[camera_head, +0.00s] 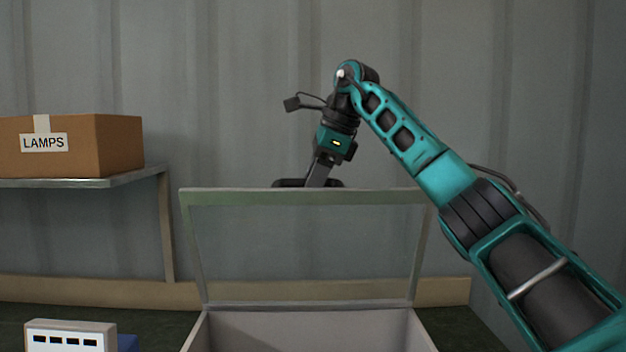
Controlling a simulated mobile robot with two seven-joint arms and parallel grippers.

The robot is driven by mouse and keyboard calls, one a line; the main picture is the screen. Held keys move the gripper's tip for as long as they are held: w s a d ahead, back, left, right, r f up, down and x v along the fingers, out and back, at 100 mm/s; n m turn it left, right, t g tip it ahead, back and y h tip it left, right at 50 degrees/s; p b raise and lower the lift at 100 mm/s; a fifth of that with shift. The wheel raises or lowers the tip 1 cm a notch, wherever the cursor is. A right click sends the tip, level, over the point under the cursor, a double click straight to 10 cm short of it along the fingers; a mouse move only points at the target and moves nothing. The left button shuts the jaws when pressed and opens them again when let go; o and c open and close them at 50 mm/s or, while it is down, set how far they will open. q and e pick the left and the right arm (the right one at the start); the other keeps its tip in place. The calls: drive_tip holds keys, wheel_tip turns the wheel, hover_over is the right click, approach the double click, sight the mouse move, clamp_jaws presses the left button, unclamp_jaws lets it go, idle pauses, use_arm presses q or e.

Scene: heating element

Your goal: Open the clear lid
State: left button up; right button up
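The clear lid (310,250) is a see-through panel with a pale greenish frame. It stands raised and steep at the back of a grey box (310,328). The box's inside shows below the lid, and its front is cut off by the picture's bottom edge. My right arm reaches in from the right, and my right gripper (308,183) is at the middle of the lid's top edge. The gripper's lower part is hidden there, so I cannot tell its opening or whether it touches the lid. My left gripper is not in view.
A brown cardboard box marked LAMPS (75,146) sits on a metal shelf (120,179) at the left. A white device with dark slots (70,336) and a blue thing (127,343) are at the lower left. A grey ribbed wall (230,90) stands behind.

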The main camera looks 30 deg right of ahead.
drive_tip(key=shift+s+a+r, duration=0.1)
drive_tip(key=shift+r, duration=0.4)
drive_tip(key=v, duration=1.2)
drive_tip(key=shift+s+p, duration=0.25)
drive_tip(key=shift+p, duration=0.15)
